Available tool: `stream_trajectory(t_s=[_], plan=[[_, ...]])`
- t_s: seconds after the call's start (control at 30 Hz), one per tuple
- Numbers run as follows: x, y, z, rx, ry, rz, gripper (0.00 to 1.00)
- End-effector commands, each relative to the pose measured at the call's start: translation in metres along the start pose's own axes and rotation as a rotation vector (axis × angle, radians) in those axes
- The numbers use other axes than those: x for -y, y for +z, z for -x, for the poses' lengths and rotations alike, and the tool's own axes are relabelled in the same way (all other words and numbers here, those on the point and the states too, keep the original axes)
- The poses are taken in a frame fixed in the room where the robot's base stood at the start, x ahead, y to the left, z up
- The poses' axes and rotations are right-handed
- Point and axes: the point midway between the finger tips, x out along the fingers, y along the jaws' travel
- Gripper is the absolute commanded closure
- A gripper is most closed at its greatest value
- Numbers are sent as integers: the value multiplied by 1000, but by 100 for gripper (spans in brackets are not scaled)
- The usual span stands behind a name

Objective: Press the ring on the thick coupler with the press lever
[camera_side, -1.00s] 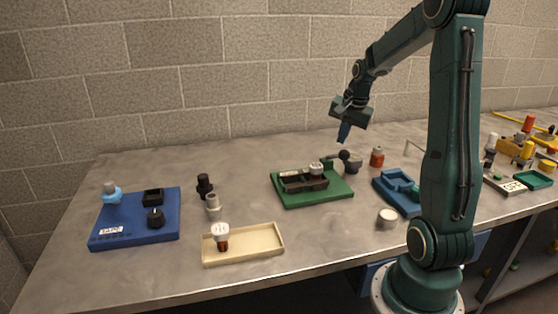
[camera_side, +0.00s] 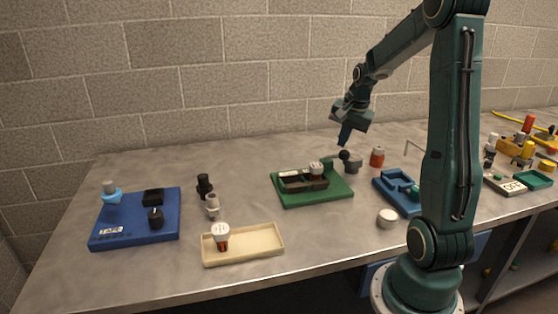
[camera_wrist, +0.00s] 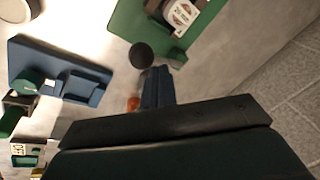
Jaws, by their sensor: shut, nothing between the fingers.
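The press stands on a green board (camera_side: 312,195), with a dark cradle (camera_side: 300,182) on it. A white-topped fitting (camera_side: 316,168) sits in the cradle; whether it is the thick coupler, and its ring, I cannot tell. It also shows in the wrist view (camera_wrist: 182,14). The press lever ends in a black ball knob (camera_side: 344,155) at the board's back right. The knob also shows in the wrist view (camera_wrist: 141,55). My gripper (camera_side: 344,141) is shut and empty, pointing down just above the knob. Its blue-grey fingers (camera_wrist: 157,88) are together beside the knob in the wrist view.
An orange-capped bottle (camera_side: 377,157) and a blue fixture (camera_side: 398,190) stand to the right. A cream tray (camera_side: 262,250) with a white-topped fitting lies in front. A blue TAPE board (camera_side: 135,232) is at the left.

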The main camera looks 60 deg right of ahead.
Motion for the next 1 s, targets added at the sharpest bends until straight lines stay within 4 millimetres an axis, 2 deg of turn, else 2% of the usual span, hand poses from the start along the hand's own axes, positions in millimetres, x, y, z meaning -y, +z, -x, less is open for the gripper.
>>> stream_trajectory(t_s=[1.0], plan=[[-5, 5, -7, 2, 1, 0, 100]])
